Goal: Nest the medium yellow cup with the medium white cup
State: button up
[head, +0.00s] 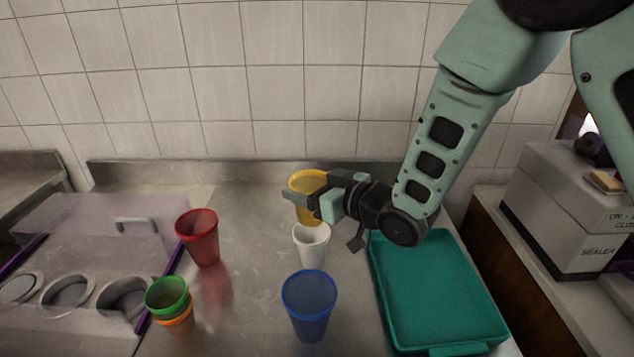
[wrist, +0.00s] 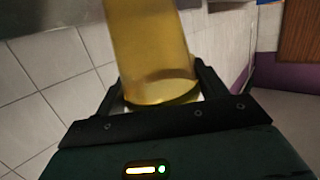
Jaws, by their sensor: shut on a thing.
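The yellow cup (head: 309,183) is upright in my gripper (head: 301,200), behind the white cup in the head view. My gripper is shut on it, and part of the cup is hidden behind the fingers. In the wrist view the yellow cup (wrist: 150,50) fills the space between the fingers. The white cup (head: 312,246) stands upright on the steel counter, just in front of the yellow cup in the picture. The two cups overlap in the view, and I cannot tell how high the yellow one is above the counter.
A blue cup (head: 309,308) stands in front of the white cup. A red cup (head: 199,240) stands left. A green cup (head: 167,296) sits in an orange cup (head: 179,324). A teal tray (head: 440,290) lies right. A clear-lidded topping unit (head: 85,235) is far left.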

aim_at(312, 221)
jog(key=shift+f+b, duration=1.75)
jog(key=shift+f, duration=1.5)
notch_tip(312, 221, down, 3)
jog(key=b, duration=0.3)
jog(key=shift+r, duration=0.2)
jog(key=o, duration=1)
jog(key=shift+o, duration=0.2)
jog(key=shift+r, duration=0.1)
jog(key=shift+r+p, duration=2.6)
jog(key=shift+r, duration=1.85)
